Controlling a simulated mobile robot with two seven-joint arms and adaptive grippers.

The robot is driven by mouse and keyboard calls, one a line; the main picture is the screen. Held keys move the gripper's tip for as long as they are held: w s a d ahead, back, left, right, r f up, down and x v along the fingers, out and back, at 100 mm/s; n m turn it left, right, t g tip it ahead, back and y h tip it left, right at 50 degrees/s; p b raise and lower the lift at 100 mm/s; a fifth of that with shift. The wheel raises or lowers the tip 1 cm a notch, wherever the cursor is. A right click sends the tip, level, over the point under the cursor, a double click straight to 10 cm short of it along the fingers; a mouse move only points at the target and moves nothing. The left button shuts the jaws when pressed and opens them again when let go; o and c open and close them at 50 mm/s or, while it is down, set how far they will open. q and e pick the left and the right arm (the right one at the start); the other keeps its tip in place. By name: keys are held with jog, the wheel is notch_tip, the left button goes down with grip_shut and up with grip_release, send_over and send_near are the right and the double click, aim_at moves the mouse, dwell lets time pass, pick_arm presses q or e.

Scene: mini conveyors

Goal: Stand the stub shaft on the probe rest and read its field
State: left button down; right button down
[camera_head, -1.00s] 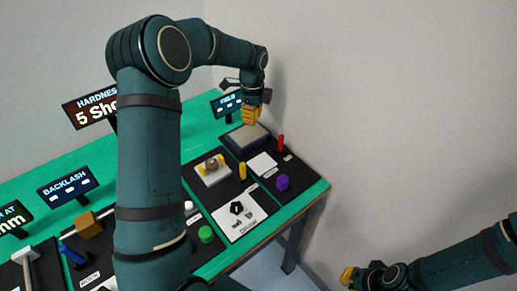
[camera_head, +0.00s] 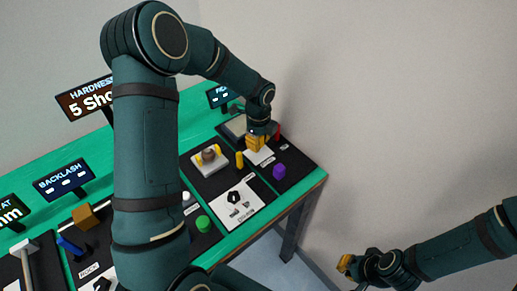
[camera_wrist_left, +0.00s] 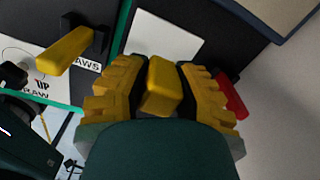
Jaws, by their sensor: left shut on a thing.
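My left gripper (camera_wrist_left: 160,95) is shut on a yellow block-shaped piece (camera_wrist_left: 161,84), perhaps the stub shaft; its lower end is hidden. In the head view my left gripper (camera_head: 257,143) hangs over a white card (camera_head: 262,157), which also shows beyond the held piece in the left wrist view (camera_wrist_left: 160,32). A grey plate on a dark base (camera_head: 234,126), possibly the probe rest, lies just behind it, partly covered by my arm. The field display (camera_head: 219,95) is partly hidden and its reading is not legible. My right gripper (camera_head: 345,263) is small at the lower right, its jaws unclear.
A purple piece (camera_head: 279,171) lies in front. A grey block with yellow jaws (camera_head: 209,158) stands further left. The table's right edge (camera_head: 310,192) is close.

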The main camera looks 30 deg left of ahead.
pick_arm(q)
jog(key=shift+f, duration=1.55)
jog(key=shift+b, duration=0.3)
jog(key=shift+f, duration=0.15)
jog(key=c, duration=0.8)
grip_release()
jog(key=shift+r, duration=0.3)
notch_tip(320, 180, up, 12)
jog(key=shift+f+p, duration=0.1)
jog(key=shift+p, duration=1.1)
